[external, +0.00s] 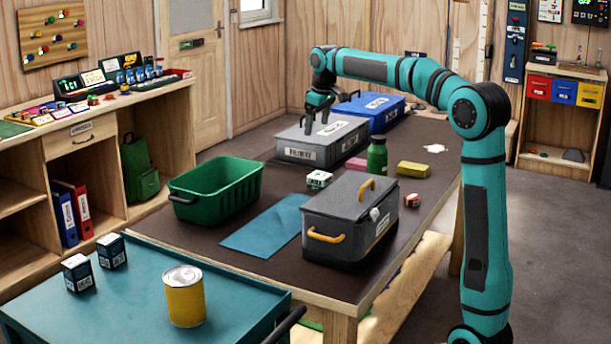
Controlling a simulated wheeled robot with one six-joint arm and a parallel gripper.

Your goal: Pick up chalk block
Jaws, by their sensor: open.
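My gripper (317,120) is open and empty, pointing down above the grey case (300,155) at the back of the dark table. I cannot tell for sure which item is the chalk block. A small white block with printed markings (319,179) lies on the table in front of the grey case, below and apart from my gripper. A pink block (356,164) and a yellow block (413,169) lie farther right, on either side of a green bottle (377,158).
A grey box with orange handles (340,230), a green basket (214,190) and a blue mat (265,227) take up the front of the table (200,242). A blue case (385,110) is at the back. A small red-and-white item (411,200) lies right. A teal cart (140,300) stands in front.

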